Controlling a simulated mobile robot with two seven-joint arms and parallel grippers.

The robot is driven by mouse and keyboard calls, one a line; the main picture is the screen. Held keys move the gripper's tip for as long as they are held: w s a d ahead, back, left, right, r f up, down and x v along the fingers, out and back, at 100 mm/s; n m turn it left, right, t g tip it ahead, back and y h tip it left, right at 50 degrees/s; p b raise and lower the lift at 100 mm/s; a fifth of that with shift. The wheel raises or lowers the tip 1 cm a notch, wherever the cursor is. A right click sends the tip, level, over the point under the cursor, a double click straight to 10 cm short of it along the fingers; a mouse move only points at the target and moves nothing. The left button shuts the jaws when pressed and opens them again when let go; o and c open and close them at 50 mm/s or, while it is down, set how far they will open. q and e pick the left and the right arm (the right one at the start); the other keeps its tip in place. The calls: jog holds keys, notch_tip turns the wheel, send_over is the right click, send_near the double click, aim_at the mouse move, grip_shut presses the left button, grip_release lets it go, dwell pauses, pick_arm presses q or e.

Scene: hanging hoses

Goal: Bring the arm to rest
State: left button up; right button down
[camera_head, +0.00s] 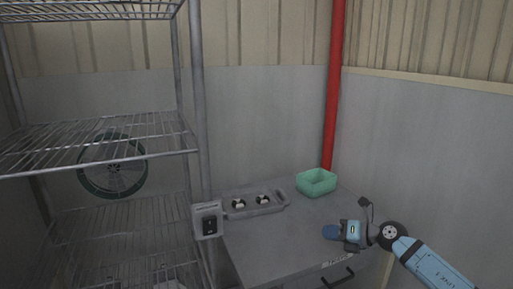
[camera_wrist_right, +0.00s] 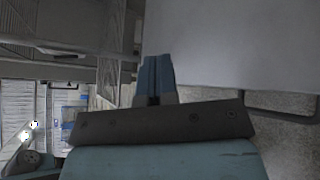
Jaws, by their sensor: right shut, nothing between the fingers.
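My right arm comes in from the lower right in the head view. My right gripper (camera_head: 331,232) is over the front right part of the grey cabinet top, shut and empty. In the right wrist view its blue fingers (camera_wrist_right: 156,75) are together with nothing between them. My left gripper is not in either view.
A green bin (camera_head: 316,183) stands at the back right of the cabinet top (camera_head: 270,238). A grey tray (camera_head: 275,207) with small black-and-white items lies left of it. A switch box (camera_head: 207,220) is by the wire shelf (camera_head: 100,150) at left. A red pipe (camera_head: 334,90) runs up the corner.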

jog(key=s+a+m+t+p, duration=0.3)
jog(key=s+m+t+p, duration=0.1)
jog(key=s+m, duration=0.35)
jog(key=s+a+m+t+p, duration=0.3)
jog(key=s+m+p, duration=0.1)
jog(key=s+m, duration=0.35)
pick_arm(q)
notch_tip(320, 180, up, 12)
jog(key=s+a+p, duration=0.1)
jog(key=p, duration=0.8)
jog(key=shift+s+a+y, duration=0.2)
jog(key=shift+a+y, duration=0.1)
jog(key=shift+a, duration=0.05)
pick_arm(e)
jog(key=s+d+f+m+g+h, duration=0.1)
jog(key=s+f+m+h, duration=0.1)
jog(key=s+m, duration=0.4)
jog(key=s+d+f+m+g+h, duration=0.1)
jog(key=s+d+f+m+h, duration=0.1)
jog(key=s+m, duration=0.5)
jog(key=s+d+f+m+g+h, duration=0.1)
jog(key=s+f+m+h, duration=0.3)
jog(key=s, duration=0.8)
jog(key=m, duration=0.2)
jog(key=shift+d+m+g+h, duration=0.3)
jog(key=shift+d+g+h, duration=0.1)
